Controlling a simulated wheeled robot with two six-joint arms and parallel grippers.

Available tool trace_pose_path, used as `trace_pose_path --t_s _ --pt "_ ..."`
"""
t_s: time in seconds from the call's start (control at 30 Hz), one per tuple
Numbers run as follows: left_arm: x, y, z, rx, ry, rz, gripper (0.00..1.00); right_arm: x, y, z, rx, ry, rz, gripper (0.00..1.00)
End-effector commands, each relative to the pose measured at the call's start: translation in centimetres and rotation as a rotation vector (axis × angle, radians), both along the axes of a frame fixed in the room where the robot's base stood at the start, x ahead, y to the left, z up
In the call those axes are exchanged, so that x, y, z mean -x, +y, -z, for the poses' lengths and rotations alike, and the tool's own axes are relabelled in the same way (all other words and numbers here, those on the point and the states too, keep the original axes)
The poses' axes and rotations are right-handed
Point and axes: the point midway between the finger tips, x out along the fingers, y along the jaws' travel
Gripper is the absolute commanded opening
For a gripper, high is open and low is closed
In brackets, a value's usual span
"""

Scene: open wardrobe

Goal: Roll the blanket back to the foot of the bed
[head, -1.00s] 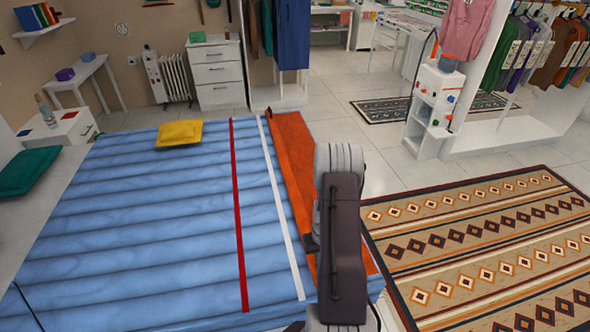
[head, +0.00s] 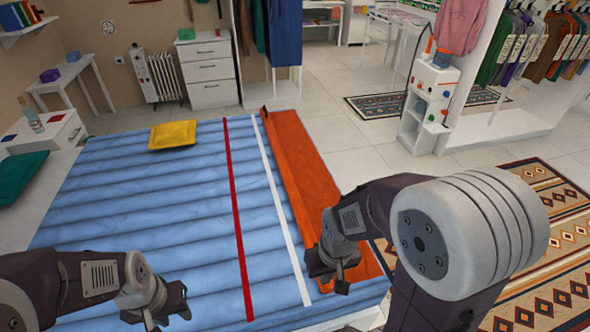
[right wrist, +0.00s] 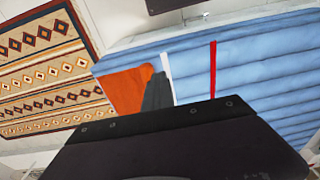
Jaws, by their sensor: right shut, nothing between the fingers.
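The orange blanket (head: 302,170) lies as a long narrow strip along the right end of the bed, beyond the white stripe (head: 283,210). A slim raised edge runs along its left side. My right gripper (head: 342,284) is shut and empty, over the near part of the blanket; I cannot tell whether it touches. Part of that end is hidden behind my right arm. The blanket also shows in the right wrist view (right wrist: 122,90), with a dark grey shape over it. My left gripper (head: 158,318) is above the near blue bedding, apart from the blanket; its jaws are unclear.
The blue bedding (head: 180,190) has a red stripe (head: 235,200) left of the white one. A yellow cushion (head: 172,134) lies at the far side and a green cushion (head: 22,180) at the left. A patterned rug (head: 560,215) lies on the floor to the right.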

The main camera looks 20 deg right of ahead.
Motion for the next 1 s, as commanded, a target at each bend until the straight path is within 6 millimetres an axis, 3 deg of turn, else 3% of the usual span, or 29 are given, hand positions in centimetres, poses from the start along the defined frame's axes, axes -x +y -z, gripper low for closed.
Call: trace_pose_path --t_s 0.13,1.0 --pt "0.0 0.0 0.3 0.0 0.0 0.0 0.36 -0.2 -0.1 0.3 0.0 0.0 0.002 0.0" --pt "0.0 0.0 5.4 0.0 0.0 0.0 0.36 -5.6 -4.5 7.2 0.0 -0.001 0.003 0.0"
